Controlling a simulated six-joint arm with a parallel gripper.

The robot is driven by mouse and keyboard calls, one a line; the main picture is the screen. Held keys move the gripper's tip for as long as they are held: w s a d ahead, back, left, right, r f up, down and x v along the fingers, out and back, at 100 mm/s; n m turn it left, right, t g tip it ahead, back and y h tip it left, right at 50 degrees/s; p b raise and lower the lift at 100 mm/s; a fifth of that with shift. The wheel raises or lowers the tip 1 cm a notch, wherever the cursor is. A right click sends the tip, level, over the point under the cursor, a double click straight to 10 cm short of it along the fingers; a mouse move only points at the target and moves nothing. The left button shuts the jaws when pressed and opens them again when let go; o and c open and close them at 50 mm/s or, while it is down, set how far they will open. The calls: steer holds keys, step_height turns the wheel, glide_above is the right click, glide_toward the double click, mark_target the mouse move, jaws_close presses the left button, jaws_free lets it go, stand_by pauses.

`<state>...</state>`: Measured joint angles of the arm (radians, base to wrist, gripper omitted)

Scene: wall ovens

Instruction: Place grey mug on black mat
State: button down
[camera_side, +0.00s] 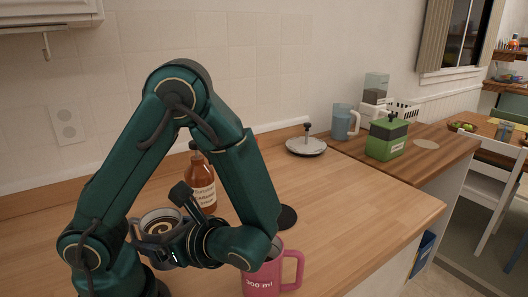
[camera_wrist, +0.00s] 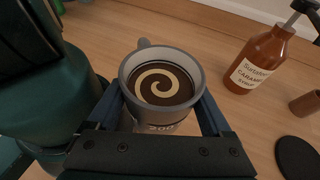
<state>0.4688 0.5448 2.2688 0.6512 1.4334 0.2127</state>
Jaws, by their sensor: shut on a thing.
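The grey mug (camera_wrist: 161,116) is filled with dark coffee topped by a cream swirl. It sits upright between the two blue fingers of my gripper (camera_wrist: 161,105), which are shut on its sides. In the side view the mug (camera_side: 146,228) is left of my gripper (camera_side: 180,243), partly covered by it. I cannot tell if its base touches the counter. The black mat (camera_wrist: 299,157) is a flat round disc at the lower right of the wrist view, apart from the mug. In the side view the mat (camera_side: 288,215) is partly hidden behind my arm.
A caramel syrup bottle (camera_wrist: 259,60) stands between mug and wall, also in the side view (camera_side: 203,188). A small brown object (camera_wrist: 306,103) is near the mat. A pink mug (camera_side: 263,281) stands in front. A round plate with a knob (camera_side: 306,147) lies farther back.

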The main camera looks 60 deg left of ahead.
steer(key=shift+w+a, duration=0.2)
steer(key=shift+a, duration=0.05)
steer(key=w+a+m+t, duration=0.3)
steer(key=w+a+t, duration=0.1)
steer(key=w, duration=0.4)
step_height(320, 180, up, 4)
steer(key=m+t+h, duration=0.7)
steer(key=m+t, duration=0.7)
steer(key=m, duration=0.1)
glide_above(295, 215)
steer(key=shift+f, duration=4.9)
steer(key=shift+f, duration=0.15)
jaws_free()
